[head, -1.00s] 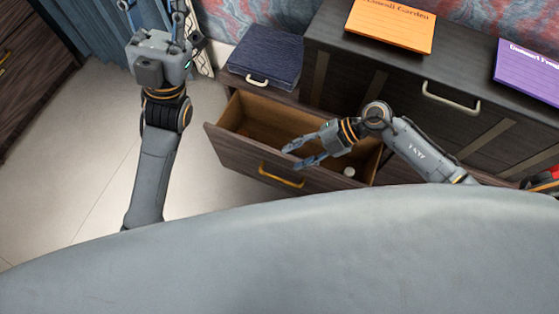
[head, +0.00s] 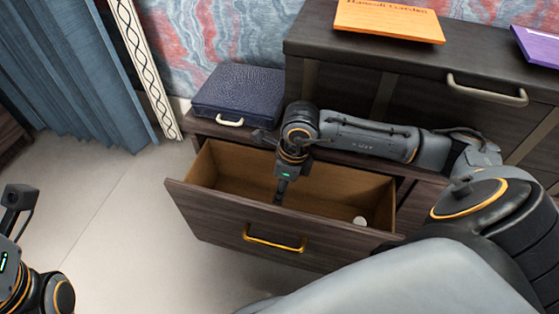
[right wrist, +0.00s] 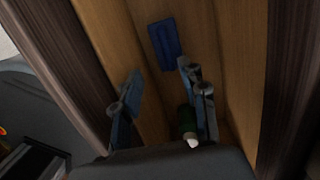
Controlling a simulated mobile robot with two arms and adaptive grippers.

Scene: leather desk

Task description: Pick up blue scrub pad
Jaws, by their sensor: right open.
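The blue scrub pad (right wrist: 165,43) lies on the wooden floor of the open drawer, in the upper middle of the right wrist view. It is hidden in the head view. My right gripper (right wrist: 163,95) is open, its two fingers apart with nothing between them. The pad lies just beyond the fingertips, closer to the right finger in the picture. In the head view my right gripper (head: 279,192) points down into the drawer (head: 225,210).
A green object with a white end (right wrist: 189,132) lies in the drawer beside my right finger. A round white thing (head: 360,221) shows at the drawer's right end. Drawer walls are close on both sides. A dark blue case (head: 240,95) sits behind the drawer.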

